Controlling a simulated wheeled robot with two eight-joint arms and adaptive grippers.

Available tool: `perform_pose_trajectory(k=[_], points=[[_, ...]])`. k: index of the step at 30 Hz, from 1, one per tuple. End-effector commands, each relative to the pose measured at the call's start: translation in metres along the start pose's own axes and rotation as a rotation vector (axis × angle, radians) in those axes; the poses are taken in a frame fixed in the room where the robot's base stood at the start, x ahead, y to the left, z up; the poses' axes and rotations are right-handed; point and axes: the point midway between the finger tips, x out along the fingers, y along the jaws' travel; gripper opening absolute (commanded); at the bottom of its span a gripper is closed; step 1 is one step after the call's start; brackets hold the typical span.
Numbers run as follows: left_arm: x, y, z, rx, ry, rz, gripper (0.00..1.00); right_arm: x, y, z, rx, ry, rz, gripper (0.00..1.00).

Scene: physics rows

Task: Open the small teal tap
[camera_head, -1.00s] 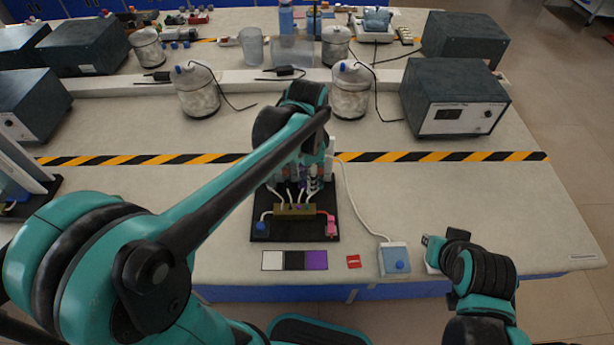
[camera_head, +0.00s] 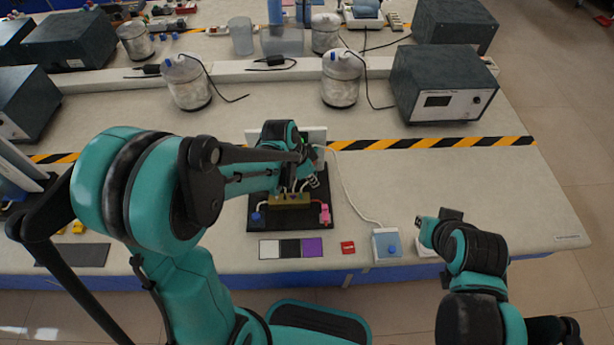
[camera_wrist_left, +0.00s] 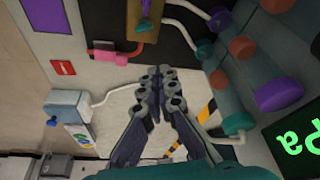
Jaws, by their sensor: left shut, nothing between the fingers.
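In the left wrist view, a grey panel carries several coloured knobs along the right side. A small teal knob (camera_wrist_left: 204,48) sits on its near edge, and another teal one (camera_wrist_left: 238,122) sits lower down; I cannot tell which is the small teal tap or how far either is turned. My left gripper (camera_wrist_left: 158,84) is shut and empty, apart from the knobs, with its fingertips left of them. In the head view the left gripper (camera_head: 313,176) is over the black board, and my arm hides most of the knobs. My right gripper (camera_head: 426,230) is at the table's front edge, its fingers unclear.
A brass block (camera_head: 290,200) with hoses and a pink fitting (camera_head: 324,214) stand on the black board (camera_head: 285,221). A blue-buttoned box (camera_head: 387,246) and a red tag (camera_head: 348,247) lie right of it. Jars and a grey instrument (camera_head: 445,88) stand behind.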

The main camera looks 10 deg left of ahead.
Motion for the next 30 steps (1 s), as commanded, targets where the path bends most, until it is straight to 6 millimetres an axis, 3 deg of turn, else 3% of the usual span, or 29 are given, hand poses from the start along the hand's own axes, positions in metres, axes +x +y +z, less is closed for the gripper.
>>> perform_pose_trajectory(k=[1,4,9,13,30], points=[[0.015,0.0,0.001,0.002,0.0,0.0,0.0,0.007,0.0,0.005,0.0,0.0,0.0,0.11],[0.035,0.0,0.001,0.003,0.0,0.0,0.0,0.013,0.0,0.009,0.0,0.0,0.0,0.11],[0.021,0.0,0.026,-0.003,-0.001,0.0,0.0,0.015,0.0,0.01,0.0,0.0,0.0,0.11],[0.017,0.0,0.035,-0.001,-0.001,0.001,0.0,0.016,0.0,0.011,0.0,0.0,0.0,0.11],[0.018,0.004,0.032,0.003,-0.001,0.002,0.0,0.017,0.0,0.012,0.0,0.0,0.0,0.11]])
